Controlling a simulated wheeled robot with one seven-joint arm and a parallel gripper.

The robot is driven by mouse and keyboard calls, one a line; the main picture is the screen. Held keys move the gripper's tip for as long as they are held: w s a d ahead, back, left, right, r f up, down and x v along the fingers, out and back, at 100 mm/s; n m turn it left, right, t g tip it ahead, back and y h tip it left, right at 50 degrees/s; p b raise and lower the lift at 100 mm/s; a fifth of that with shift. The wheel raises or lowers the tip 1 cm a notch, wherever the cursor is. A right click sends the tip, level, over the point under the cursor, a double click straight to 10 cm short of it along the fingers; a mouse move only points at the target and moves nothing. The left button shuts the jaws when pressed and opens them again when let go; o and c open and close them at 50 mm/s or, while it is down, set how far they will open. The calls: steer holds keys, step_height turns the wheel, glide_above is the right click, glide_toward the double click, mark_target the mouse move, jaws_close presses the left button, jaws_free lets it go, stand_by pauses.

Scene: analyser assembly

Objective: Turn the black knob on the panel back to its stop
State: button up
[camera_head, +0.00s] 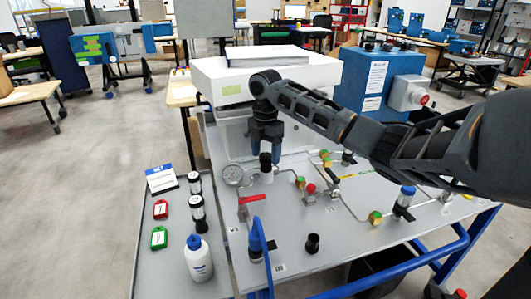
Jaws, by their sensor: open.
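My gripper (265,143) points straight down over the panel (290,215), in front of the white box. It is open, with its fingers above a black knob (265,163) that stands upright near the gauge. The gap between the fingertips and the knob's top looks small, and I cannot tell whether they touch it. The knob's turn position is too small to make out. Another short black cylinder (313,243) stands near the panel's front edge, away from my gripper.
A round gauge (232,175), a red lever (252,199), brass fittings and thin pipes surround the knob. A blue-capped cylinder (405,199) stands right. A white bottle (198,258), red and green tags and vials are on the left side. A white box (235,85) stands behind.

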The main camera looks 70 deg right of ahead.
mark_target(266, 155)
step_height(266, 155, up, 8)
steer(key=shift+f, duration=0.2)
